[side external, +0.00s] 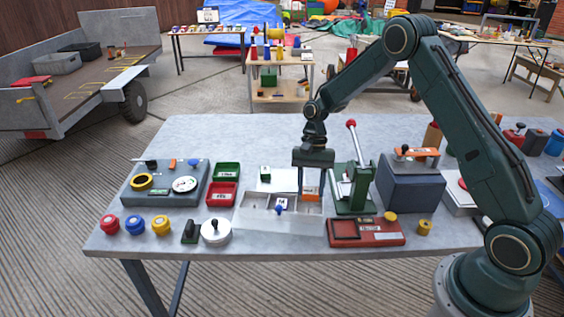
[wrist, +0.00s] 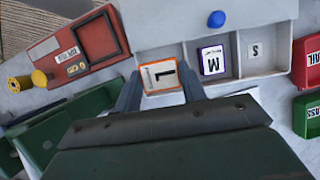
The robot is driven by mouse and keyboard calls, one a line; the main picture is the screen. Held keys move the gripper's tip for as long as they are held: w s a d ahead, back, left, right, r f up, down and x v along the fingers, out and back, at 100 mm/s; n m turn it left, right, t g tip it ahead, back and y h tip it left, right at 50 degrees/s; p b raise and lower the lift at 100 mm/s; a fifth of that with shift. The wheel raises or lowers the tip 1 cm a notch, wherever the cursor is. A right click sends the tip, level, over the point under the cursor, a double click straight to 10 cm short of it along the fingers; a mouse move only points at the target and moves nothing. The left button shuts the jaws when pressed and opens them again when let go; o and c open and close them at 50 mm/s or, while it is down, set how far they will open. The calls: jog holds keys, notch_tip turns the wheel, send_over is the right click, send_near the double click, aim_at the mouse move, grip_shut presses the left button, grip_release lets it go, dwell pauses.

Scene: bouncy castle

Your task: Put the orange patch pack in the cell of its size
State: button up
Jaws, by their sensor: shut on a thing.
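The orange patch pack (wrist: 163,76) has an orange edge and a white face marked L. It also shows in the side external view (side external: 311,191). My gripper (wrist: 160,88) is shut on it, one finger on each side; it shows in the side external view too (side external: 311,180). The pack is at the tray's (side external: 258,222) right end cell, the left end cell in the wrist view. I cannot tell whether it touches the cell floor. A purple-edged pack marked M (wrist: 212,60) lies in the middle cell. The other end cell (wrist: 256,65) shows an S and looks empty.
A blue knob (wrist: 216,19) is at the tray's front. A green lever press (side external: 352,190) stands close on the right, with a red box (side external: 365,232) before it. Green (side external: 227,171) and red (side external: 221,194) bins stand to the left. A white sheet (side external: 283,179) lies behind.

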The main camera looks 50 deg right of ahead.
jog(key=shift+f, duration=1.4)
jog(key=o, duration=1.3)
jog(key=shift+r, duration=2.05)
dwell(3.2)
